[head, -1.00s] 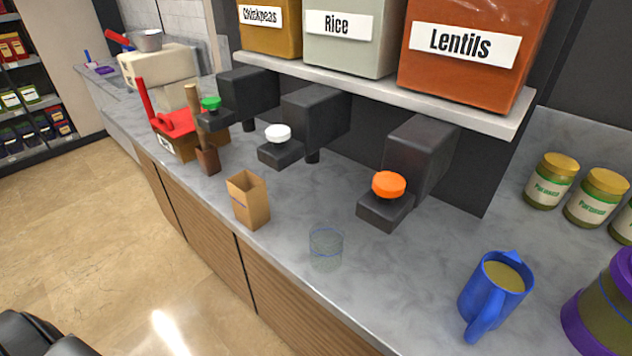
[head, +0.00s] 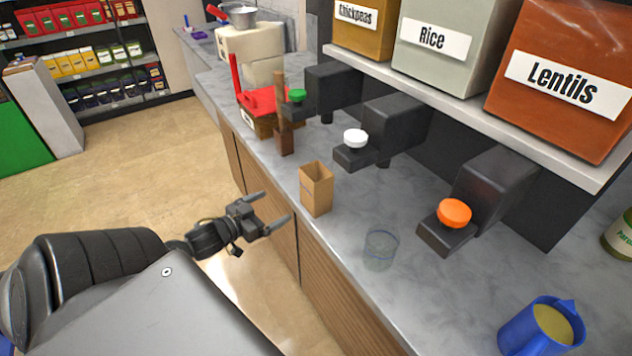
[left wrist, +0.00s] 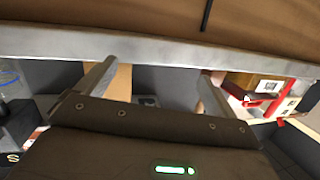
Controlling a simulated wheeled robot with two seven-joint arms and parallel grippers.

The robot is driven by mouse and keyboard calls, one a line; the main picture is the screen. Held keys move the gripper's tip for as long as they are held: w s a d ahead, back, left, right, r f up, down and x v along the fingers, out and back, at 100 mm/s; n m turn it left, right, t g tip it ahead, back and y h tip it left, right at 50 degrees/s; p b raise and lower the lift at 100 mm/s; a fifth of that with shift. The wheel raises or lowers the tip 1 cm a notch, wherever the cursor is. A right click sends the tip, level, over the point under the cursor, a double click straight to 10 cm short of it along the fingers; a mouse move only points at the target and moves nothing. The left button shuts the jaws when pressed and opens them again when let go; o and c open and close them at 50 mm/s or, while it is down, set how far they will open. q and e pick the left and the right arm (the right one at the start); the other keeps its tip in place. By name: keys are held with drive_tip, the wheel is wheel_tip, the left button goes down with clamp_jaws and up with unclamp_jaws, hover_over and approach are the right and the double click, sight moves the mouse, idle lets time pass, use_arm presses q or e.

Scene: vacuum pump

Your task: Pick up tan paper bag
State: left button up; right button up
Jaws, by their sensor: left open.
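The tan paper bag (head: 316,190) stands upright and open-topped on the grey counter, near its front edge, in the head view. My left gripper (head: 271,207) is open and empty, in front of the counter and to the left of the bag, apart from it. In the left wrist view the open fingers (left wrist: 152,88) show with the counter edge beyond them. A tan patch behind the left finger there (left wrist: 121,82) looks like the bag, mostly hidden. My right gripper is not in view.
A clear glass (head: 381,250) stands right of the bag, and a brown container (head: 284,140) stands behind it. Dispensers with white (head: 355,138) and orange (head: 454,213) knobs overhang the counter. A blue pitcher (head: 540,328) is at the lower right.

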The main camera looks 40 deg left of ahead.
sight(306, 179)
use_arm(q)
drive_tip(key=d+r+h, duration=0.1)
drive_tip(key=d+r, duration=0.1)
drive_tip(key=r, duration=0.2)
drive_tip(key=d+r+m+h, duration=0.1)
drive_tip(key=d+r, duration=0.1)
drive_tip(key=r, duration=0.2)
drive_tip(key=d+r+t+h, duration=0.1)
drive_tip(key=d+r+h, duration=0.1)
drive_tip(key=d+r, duration=0.1)
drive_tip(key=shift+w+r+m+p, duration=0.15)
drive_tip(key=shift+r+m+p, duration=0.15)
drive_tip(key=shift+r, duration=0.1)
drive_tip(key=shift+x, duration=2.75)
drive_tip(key=shift+w+p, duration=0.15)
drive_tip(key=shift+p, duration=0.2)
drive_tip(key=shift+w, duration=0.3)
drive_tip(key=p+x, duration=0.1)
drive_tip(key=x, duration=0.2)
drive_tip(key=shift+w+f, duration=0.1)
drive_tip(key=shift+w, duration=0.05)
drive_tip(key=shift+w+d+f, duration=0.1)
drive_tip(key=shift+w+d, duration=0.05)
drive_tip(key=shift+w, duration=0.4)
drive_tip(key=c, duration=1)
